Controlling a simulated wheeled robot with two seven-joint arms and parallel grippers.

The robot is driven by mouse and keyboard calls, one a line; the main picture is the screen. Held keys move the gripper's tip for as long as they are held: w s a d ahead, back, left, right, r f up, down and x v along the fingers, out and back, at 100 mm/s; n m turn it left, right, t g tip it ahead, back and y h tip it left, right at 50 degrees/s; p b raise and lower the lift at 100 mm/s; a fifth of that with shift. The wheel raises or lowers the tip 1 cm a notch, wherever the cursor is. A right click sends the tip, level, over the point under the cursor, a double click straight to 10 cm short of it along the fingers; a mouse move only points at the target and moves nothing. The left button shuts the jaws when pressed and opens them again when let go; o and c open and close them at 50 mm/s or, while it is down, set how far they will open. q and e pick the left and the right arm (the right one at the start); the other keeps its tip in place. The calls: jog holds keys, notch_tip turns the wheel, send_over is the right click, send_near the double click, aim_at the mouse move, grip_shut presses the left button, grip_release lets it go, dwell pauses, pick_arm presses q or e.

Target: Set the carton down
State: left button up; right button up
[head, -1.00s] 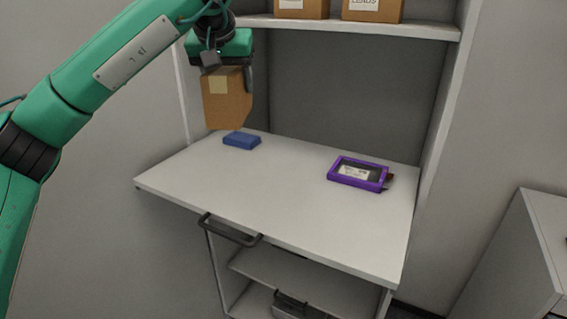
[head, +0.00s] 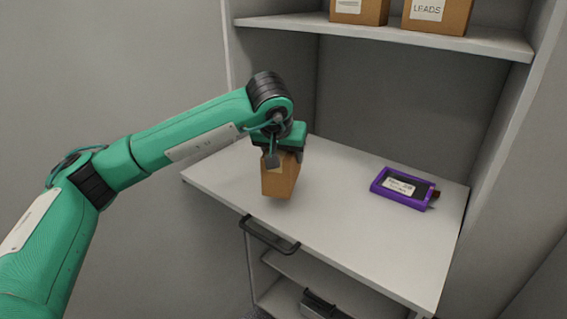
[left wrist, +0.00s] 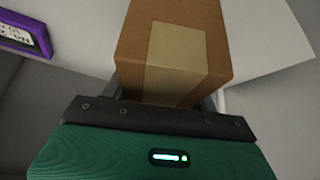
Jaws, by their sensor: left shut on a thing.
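The carton (head: 279,181) is a brown cardboard box with a paler tape patch. In the head view it is upright below my left gripper (head: 281,157), over the left part of the white worktop (head: 330,220). My left gripper is shut on the carton's upper end. I cannot tell whether the carton's base touches the worktop. In the left wrist view the carton (left wrist: 178,45) fills the upper middle, between the fingers. My right gripper is in neither view.
A purple-framed device (head: 404,188) with a label lies on the right of the worktop. A shelf (head: 400,38) above holds two labelled cartons. A dark handle (head: 268,234) sticks out below the front edge. The worktop between carton and device is clear.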

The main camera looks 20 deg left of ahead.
pick_arm(q)
notch_tip(320, 180, down, 4)
jog(key=shift+w+r+p, duration=0.1)
jog(key=shift+r+p, duration=0.05)
jog(key=shift+p, duration=0.45)
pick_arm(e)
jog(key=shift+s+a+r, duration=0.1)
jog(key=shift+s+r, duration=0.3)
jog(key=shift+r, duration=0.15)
pick_arm(q)
jog(key=shift+f, duration=0.25)
jog(key=o, duration=1.1)
jog(key=shift+o, duration=0.2)
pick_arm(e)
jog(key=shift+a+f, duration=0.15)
